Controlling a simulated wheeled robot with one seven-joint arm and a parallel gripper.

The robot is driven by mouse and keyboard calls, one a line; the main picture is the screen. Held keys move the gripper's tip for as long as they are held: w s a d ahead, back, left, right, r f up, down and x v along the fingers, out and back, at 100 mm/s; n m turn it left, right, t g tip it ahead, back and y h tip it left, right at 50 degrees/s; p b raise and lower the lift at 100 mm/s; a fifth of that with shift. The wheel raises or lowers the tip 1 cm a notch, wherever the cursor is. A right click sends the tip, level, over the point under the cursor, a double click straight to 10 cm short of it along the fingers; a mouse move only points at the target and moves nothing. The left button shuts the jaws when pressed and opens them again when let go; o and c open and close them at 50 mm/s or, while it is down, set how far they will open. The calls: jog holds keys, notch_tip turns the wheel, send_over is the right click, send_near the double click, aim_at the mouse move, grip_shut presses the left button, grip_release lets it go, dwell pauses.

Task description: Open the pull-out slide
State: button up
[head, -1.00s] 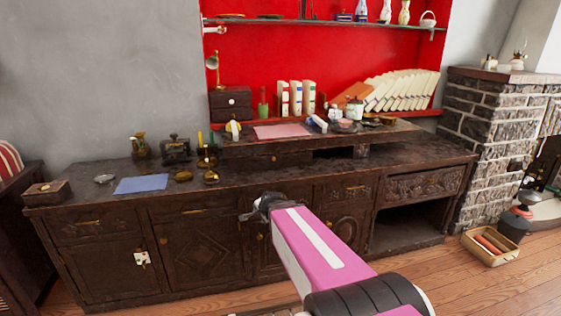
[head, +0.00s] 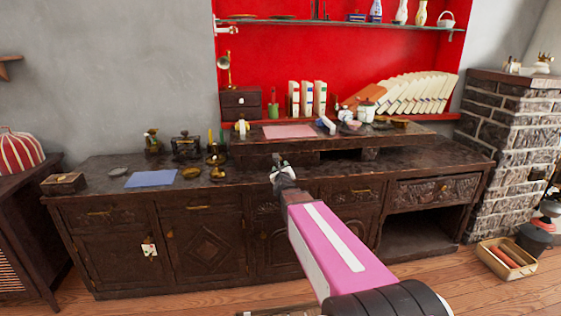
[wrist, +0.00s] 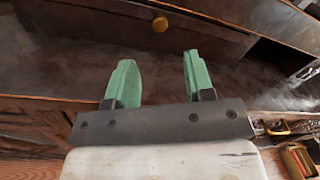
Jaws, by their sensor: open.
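The pull-out slide (head: 300,157) is a dark wooden drawer front, flush under the raised shelf at the back of the sideboard. In the wrist view its front (wrist: 90,22) crosses the top of the picture, with a small round brass knob (wrist: 160,24). My gripper (head: 282,164) is above the sideboard top, in front of the slide. In the wrist view its two green fingers (wrist: 157,58) are apart with nothing between them. The knob lies beyond the fingertips, roughly in line with the gap, and is not touched. My gripper partly hides the slide in the head view.
The sideboard top (head: 110,200) holds a blue sheet (head: 151,178) and several small brass and dark items to the left. An open recess (head: 342,154) is right of the slide.

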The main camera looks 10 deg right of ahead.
jog(key=w, duration=0.9)
jog(key=shift+w+d, duration=0.4)
grip_shut()
